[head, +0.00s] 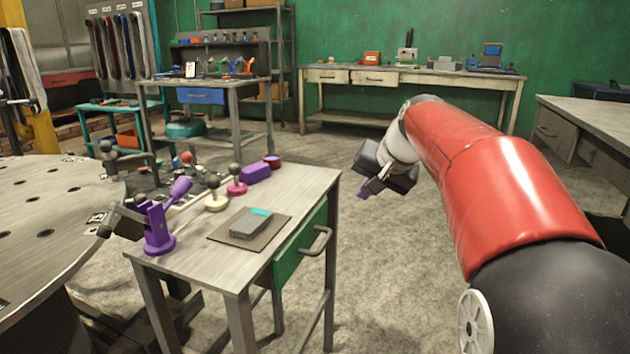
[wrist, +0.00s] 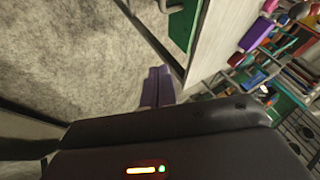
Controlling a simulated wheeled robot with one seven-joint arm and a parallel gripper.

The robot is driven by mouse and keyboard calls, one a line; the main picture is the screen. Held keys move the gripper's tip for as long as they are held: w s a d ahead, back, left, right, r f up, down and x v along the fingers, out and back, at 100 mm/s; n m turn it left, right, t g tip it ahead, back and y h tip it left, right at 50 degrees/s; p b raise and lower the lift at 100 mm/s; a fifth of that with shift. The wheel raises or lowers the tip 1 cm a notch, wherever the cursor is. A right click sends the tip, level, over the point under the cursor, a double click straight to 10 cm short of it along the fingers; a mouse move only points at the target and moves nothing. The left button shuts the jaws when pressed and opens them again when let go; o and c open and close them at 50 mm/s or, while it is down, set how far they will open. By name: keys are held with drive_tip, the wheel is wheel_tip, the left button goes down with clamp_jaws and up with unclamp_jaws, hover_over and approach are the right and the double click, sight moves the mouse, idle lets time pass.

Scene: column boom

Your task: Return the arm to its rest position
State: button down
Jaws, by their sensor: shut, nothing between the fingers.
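My gripper (head: 366,190) is at the end of my red and black arm, to the right of the small table (head: 310,185) and above the floor. It is apart from the table. In the wrist view its purple fingers (wrist: 157,87) are together with nothing between them. The wrist view also shows the grey table top (wrist: 215,50) and part of its green drawer (wrist: 183,22).
The small table holds a purple clamp (head: 158,228), a grey box (head: 250,223) on a mat, a purple block (head: 256,172) and several knobs. A round metal table (head: 40,205) stands left. A workbench (head: 425,78) lines the green wall. The middle floor is clear.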

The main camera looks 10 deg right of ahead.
drive_tip(key=s+a+f+n, duration=0.2)
drive_tip(key=s+f, duration=0.2)
drive_tip(key=s, duration=0.5)
drive_tip(key=s+a+f+n+g+h+p, duration=0.1)
drive_tip(key=s+a+f, duration=0.2)
drive_tip(key=s, duration=0.6)
drive_tip(key=s+a+f+n+h+p, duration=0.1)
drive_tip(key=s+a+f+n, duration=0.1)
drive_tip(key=s+f, duration=0.3)
drive_tip(key=s+a, duration=0.1)
drive_tip(key=s, duration=0.3)
drive_tip(key=shift+s+a+f+n, duration=0.25)
drive_tip(key=shift+s+f+n, duration=0.05)
drive_tip(key=shift+s, duration=0.05)
